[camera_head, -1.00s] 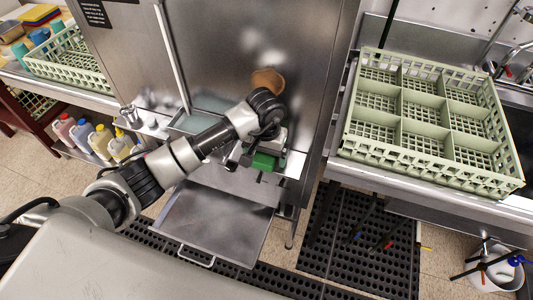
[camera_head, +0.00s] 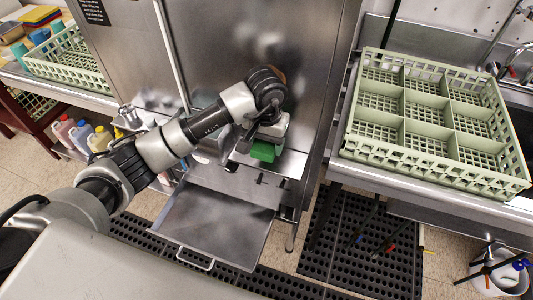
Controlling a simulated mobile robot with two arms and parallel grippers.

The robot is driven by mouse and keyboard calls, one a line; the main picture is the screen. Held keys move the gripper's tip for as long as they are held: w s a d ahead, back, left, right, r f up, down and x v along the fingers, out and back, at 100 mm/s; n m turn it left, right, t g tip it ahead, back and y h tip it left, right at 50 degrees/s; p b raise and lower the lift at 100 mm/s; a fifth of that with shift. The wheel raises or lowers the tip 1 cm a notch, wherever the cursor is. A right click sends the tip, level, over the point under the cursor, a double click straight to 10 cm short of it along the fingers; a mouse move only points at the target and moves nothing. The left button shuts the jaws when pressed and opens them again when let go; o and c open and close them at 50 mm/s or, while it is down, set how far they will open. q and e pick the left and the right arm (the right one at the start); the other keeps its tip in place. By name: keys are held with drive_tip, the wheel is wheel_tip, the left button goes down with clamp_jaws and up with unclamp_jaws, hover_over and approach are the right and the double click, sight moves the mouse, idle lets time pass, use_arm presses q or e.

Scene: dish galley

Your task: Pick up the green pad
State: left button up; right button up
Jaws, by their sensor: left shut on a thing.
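The green pad (camera_head: 263,151) shows in the head view as a small bright green block at the end of my left arm, in front of the steel machine. My left gripper (camera_head: 266,139) is above and behind the pad and shut on it. Its fingers are mostly hidden by the wrist and the pad. The pad appears over a small steel ledge (camera_head: 288,163); I cannot tell whether it is clear of it. My right gripper is not in view.
An open steel drawer or tray (camera_head: 215,225) lies below the pad. A pale green dish rack (camera_head: 430,125) stands on the right counter, another rack (camera_head: 75,62) at the far left. Coloured bottles (camera_head: 80,135) stand on a low shelf. A bucket (camera_head: 500,280) is at lower right.

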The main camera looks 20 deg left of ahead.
use_arm(q)
drive_tip(key=s+a+r+b, duration=0.2)
drive_tip(key=s+r, duration=0.4)
drive_tip(key=s, duration=0.5)
drive_tip(key=shift+a+r+b, duration=0.15)
drive_tip(key=shift+a+b, duration=0.1)
drive_tip(key=shift+b, duration=0.05)
